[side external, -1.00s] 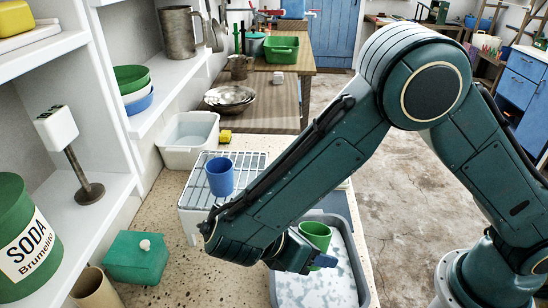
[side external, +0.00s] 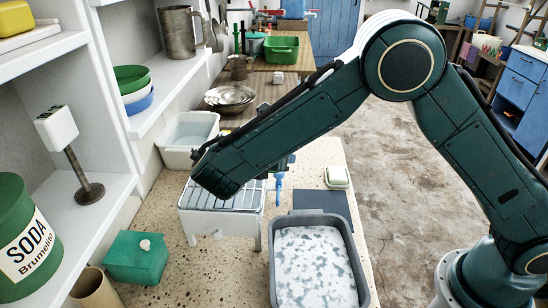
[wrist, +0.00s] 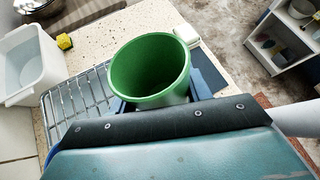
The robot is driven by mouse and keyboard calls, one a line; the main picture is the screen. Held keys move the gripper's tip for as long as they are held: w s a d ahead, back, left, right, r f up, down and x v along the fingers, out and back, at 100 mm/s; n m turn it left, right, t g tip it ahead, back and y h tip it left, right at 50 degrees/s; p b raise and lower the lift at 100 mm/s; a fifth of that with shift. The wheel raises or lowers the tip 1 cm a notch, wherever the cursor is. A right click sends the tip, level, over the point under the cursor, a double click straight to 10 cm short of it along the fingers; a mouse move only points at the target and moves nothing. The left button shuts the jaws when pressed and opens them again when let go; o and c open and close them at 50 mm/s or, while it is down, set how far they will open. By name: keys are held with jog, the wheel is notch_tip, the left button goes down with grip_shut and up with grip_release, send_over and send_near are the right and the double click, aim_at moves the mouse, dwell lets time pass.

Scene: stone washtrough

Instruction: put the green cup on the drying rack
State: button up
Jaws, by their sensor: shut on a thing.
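The green cup (wrist: 149,75) shows in the wrist view, mouth towards the camera, held between my gripper's blue fingers. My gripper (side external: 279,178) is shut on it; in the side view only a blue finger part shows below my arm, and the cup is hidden. The white drying rack (side external: 222,226) with metal bars stands left of my gripper in the side view. In the wrist view the rack's bars (wrist: 78,108) lie left of the cup. I cannot tell the cup's height above the rack.
A grey basin (side external: 361,270) of sudsy water stands in front of the rack. A white tub (side external: 190,157) is behind it, a green box (side external: 136,262) left and a soap dish (side external: 336,178) right. The blue cup seen earlier on the rack is now hidden behind my arm.

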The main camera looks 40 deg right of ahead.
jog(key=w+a+r+n+t+y, duration=0.1)
jog(key=w+r+n+t+y, duration=0.8)
jog(key=r, duration=0.6)
jog(key=shift+w+a+r+n+t+y, duration=0.2)
jog(key=shift+w+a+n+t+y, duration=0.2)
jog(key=shift+w+n+y, duration=0.75)
jog(key=shift+w+n+h, duration=0.25)
notch_tip(320, 180, down, 20)
jog(key=shift+d+f, duration=0.1)
jog(key=o, duration=1.1)
jog(key=shift+c, duration=0.2)
